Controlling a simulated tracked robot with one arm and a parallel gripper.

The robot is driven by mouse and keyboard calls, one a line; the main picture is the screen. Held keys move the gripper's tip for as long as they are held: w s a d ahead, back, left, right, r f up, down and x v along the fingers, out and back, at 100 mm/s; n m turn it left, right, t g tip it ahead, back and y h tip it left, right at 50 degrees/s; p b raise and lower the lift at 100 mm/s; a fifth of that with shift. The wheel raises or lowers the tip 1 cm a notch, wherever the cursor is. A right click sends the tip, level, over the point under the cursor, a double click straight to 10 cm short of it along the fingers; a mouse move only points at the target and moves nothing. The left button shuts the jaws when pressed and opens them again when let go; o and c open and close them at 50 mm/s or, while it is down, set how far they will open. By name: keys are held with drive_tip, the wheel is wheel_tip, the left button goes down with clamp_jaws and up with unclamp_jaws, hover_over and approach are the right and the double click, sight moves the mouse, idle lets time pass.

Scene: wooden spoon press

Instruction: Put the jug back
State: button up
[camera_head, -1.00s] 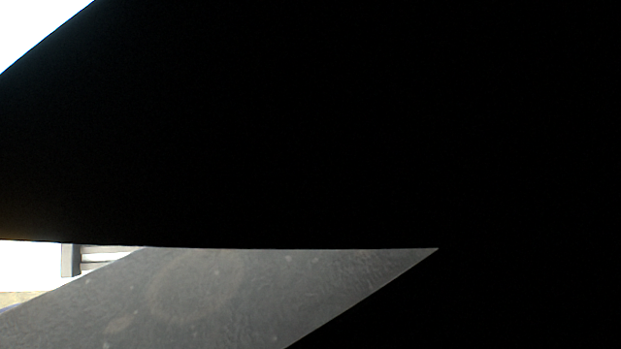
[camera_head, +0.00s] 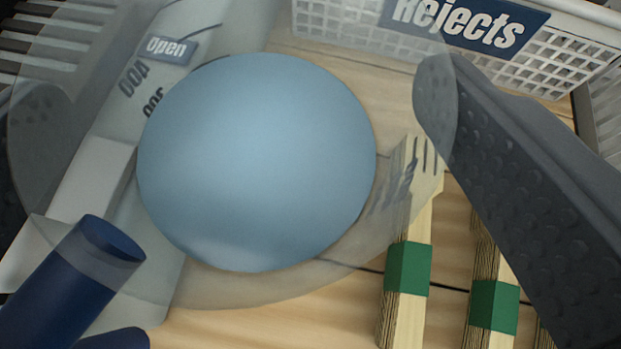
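A clear jug (camera_head: 270,290) fills the left and middle of the view, seen from above through its see-through wall. A round light blue surface (camera_head: 257,162) shows inside it; I cannot tell whether this is liquid or the jug's bottom. Dark grey marks, 400 and 300, show at its upper left. My gripper (camera_head: 240,125) has its dark, dimpled fingers wide apart on either side of the jug. The left finger and the right fingertip show through the jug's rim. Contact between the fingers and the wall is hidden, so I cannot tell whether they press on it.
A white mesh basket (camera_head: 345,22) labelled Rejects stands at the top right. Stacks of wooden forks with green bands (camera_head: 407,267) stand at the lower right on a wooden surface (camera_head: 225,325). A dark blue cylinder (camera_head: 75,285) is at the lower left.

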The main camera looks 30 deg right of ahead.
sight(281, 234)
drive_tip(key=shift+s+d+f+b, duration=0.1)
drive_tip(key=shift+d+f+b, duration=0.1)
drive_tip(key=shift+f+b, duration=2.7)
drive_tip(key=shift+f, duration=0.5)
drive_tip(key=shift+f+b, duration=0.6)
drive_tip(key=o, duration=1.6)
drive_tip(key=shift+s, duration=0.1)
